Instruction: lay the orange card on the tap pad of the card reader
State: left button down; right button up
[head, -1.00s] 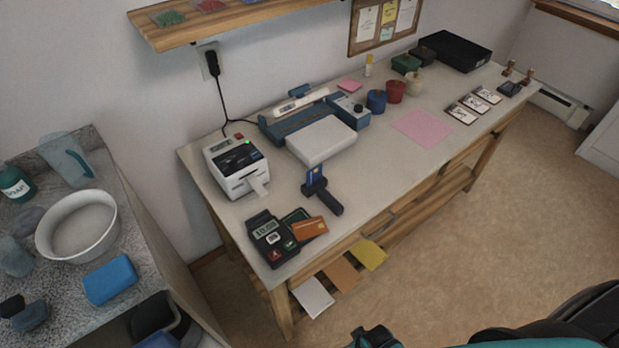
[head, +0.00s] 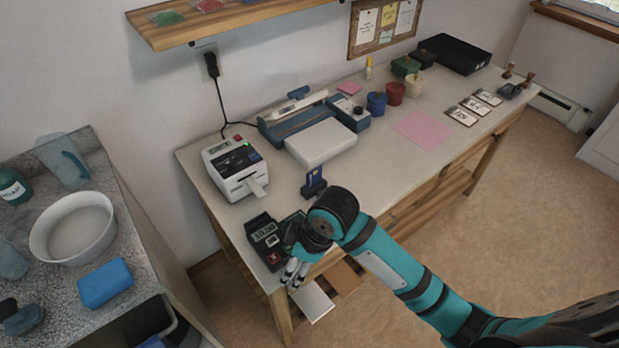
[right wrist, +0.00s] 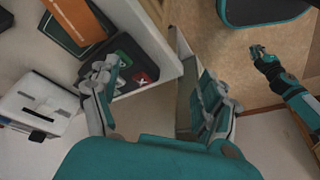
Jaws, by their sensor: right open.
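The orange card (right wrist: 77,18) lies on a dark green wallet (right wrist: 62,38) in the right wrist view; in the head view my right arm hides the card. The card reader (head: 264,237) stands beside the wallet at the table's near left corner, its display lit. In the right wrist view the reader (right wrist: 122,58) is partly covered by a finger. My right gripper (head: 294,272) is open and empty at the front edge by the reader; its spread fingers show in the right wrist view (right wrist: 156,92). My left gripper (right wrist: 261,56) shows small there, its jaws unclear.
A white label printer (head: 235,167) stands behind the reader. A blue card stand (head: 314,183) is close to my right arm. A shelf with sheets (head: 313,301) lies below the tabletop. The side counter with a bowl (head: 74,227) stands at left.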

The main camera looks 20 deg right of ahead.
jog(key=w+r+n, duration=0.1)
jog(key=w, duration=0.1)
jog(key=w+d+r+n+h, duration=0.1)
jog(key=r, duration=0.1)
jog(key=w+r+n+g, duration=0.1)
jog(key=w+r+n, duration=0.1)
jog(key=shift+w+d, duration=0.2)
jog(key=shift+w, duration=0.15)
jog(key=w+d+r+n+g+h, duration=0.1)
jog(key=w+d+r+n+h, duration=0.1)
jog(key=w+d+r, duration=0.2)
notch_tip(320, 180, up, 4)
jog(key=shift+w+d+f+n, duration=0.15)
jog(key=shift+w+d+n, duration=0.2)
jog(key=shift+d, duration=0.25)
jog(key=shift+f, duration=0.15)
notch_tip(320, 180, down, 17)
jog(key=shift+f+p, duration=0.1)
jog(key=shift+p, duration=0.45)
jog(key=shift+s, duration=0.1)
grip_shut()
